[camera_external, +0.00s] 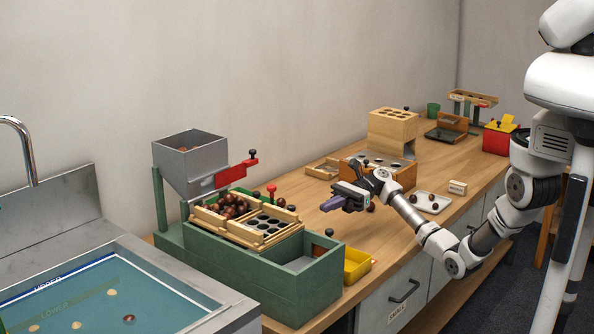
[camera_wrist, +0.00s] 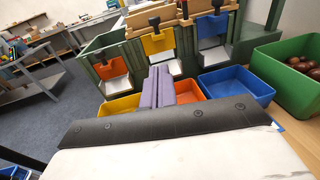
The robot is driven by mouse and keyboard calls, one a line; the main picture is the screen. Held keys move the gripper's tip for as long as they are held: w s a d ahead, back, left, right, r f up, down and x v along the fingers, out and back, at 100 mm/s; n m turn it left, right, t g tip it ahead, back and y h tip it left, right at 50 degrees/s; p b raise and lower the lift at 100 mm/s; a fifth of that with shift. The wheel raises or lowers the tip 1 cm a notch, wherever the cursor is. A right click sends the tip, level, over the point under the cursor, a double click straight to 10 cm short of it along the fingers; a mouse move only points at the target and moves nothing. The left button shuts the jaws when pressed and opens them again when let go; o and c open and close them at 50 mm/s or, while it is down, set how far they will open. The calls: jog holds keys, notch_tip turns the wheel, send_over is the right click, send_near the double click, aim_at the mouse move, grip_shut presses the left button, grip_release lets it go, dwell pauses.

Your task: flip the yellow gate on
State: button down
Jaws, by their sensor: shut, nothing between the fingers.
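The yellow gate (camera_wrist: 159,44) shows in the wrist view as an upright plate on the green sorter (camera_wrist: 132,62), with a black knob (camera_wrist: 155,21) at its top. It stands between an orange gate (camera_wrist: 103,72) and a blue gate (camera_wrist: 211,26). White chutes lie below the gates. My gripper (camera_wrist: 160,76) has purple fingers, shut together and empty, pointing towards the yellow gate's chute and apart from the gate. In the external view my gripper (camera_external: 332,204) hangs above the wooden bench, right of the green sorter (camera_external: 262,280). The yellow gate's face is hidden there.
A yellow bin (camera_wrist: 119,108), an orange bin (camera_wrist: 188,93) and a blue bin (camera_wrist: 240,92) sit before the gates. A green bin (camera_wrist: 270,84) holds chestnuts. The grey hopper (camera_external: 190,160) with its red lever (camera_external: 236,173) rises at the sorter's back.

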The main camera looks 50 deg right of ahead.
aim_at(292, 206)
jog(key=w+a+r+p, duration=0.1)
jog(key=a+r+p, duration=0.1)
jog(key=a, duration=0.7)
jog(key=shift+w+a+r+p, duration=0.2)
jog(key=shift+w+p, duration=0.05)
jog(key=shift+p, duration=0.25)
jog(key=shift+r, duration=0.15)
jog(key=r+p, duration=0.1)
jog(key=p, duration=0.2)
jog(key=shift+a+r, duration=0.25)
jog(key=shift+r, duration=0.15)
jog(key=shift+a+f, duration=0.1)
